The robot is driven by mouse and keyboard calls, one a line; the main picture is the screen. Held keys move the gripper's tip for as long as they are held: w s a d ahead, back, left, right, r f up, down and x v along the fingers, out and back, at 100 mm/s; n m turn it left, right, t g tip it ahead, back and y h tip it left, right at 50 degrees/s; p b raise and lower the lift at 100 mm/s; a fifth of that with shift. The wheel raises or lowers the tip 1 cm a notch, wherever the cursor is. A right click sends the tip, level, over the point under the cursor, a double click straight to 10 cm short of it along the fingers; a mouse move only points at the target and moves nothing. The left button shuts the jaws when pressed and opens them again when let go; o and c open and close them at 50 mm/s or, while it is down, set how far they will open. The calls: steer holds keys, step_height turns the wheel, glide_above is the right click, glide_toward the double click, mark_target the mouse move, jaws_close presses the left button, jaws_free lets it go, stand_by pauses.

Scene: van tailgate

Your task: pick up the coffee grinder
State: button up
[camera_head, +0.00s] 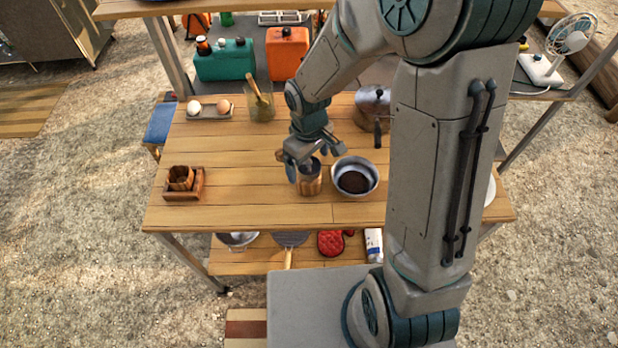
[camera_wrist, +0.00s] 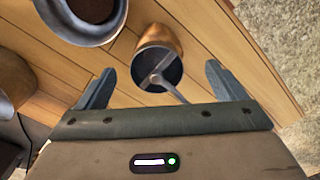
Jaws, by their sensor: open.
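The coffee grinder (camera_head: 310,180) is a copper-brown cylinder standing upright on the wooden table, right below my gripper in the head view. In the wrist view the coffee grinder (camera_wrist: 158,42) shows its dark round top with a metal crank whose arm reaches toward my gripper. My gripper (camera_head: 307,170) is over the grinder in the head view, partly hiding its top. In the wrist view the two fingers of my gripper (camera_wrist: 158,82) are spread wide, with the grinder's top between and just beyond their tips. Nothing is held. Whether a finger touches the grinder I cannot tell.
A metal bowl (camera_head: 355,177) with dark contents stands close to the grinder's right. A kettle-like pot (camera_head: 374,108) stands behind it. A wooden tray (camera_head: 184,190) with a cup is at the left, and a glass jar (camera_head: 260,105) at the back. The table's front middle is clear.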

steer(key=shift+w+f+p, duration=0.2)
steer(key=shift+f+p, duration=0.1)
steer(key=shift+f, duration=1.9)
steer(key=shift+d, duration=0.1)
steer(key=c, duration=1.4)
steer(key=shift+r, duration=0.15)
